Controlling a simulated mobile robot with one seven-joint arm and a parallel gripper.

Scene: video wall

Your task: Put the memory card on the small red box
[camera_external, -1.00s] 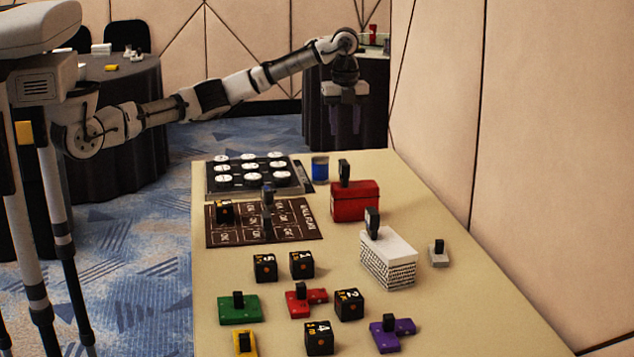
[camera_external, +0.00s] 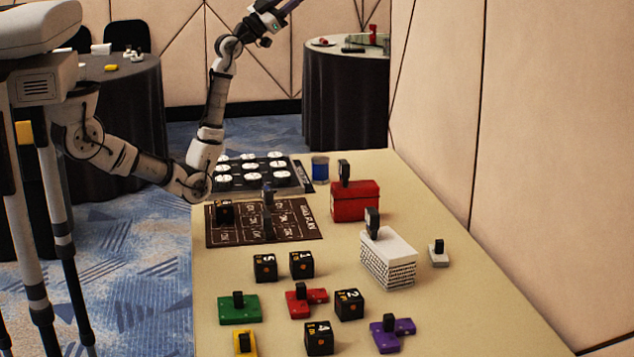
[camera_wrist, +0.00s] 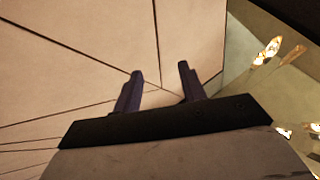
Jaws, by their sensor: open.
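The red box (camera_external: 355,202) stands toward the back right of the table, with a black upright tab on its top. A small light grey piece with a black tab (camera_external: 438,254) lies near the table's right edge; it may be the memory card, but I cannot tell for sure. My gripper (camera_external: 288,7) is high above the far end of the table, tilted up and partly cut off by the top edge. In the wrist view my gripper (camera_wrist: 160,70) has its two fingers apart with nothing between them, facing wall and ceiling.
A white box with a patterned side (camera_external: 388,262) stands in front of the red box. Several black numbered cubes and coloured tabbed blocks fill the near table. A dark grid board (camera_external: 290,232), a tray of white discs (camera_external: 300,180) and a blue cup (camera_external: 320,168) are behind.

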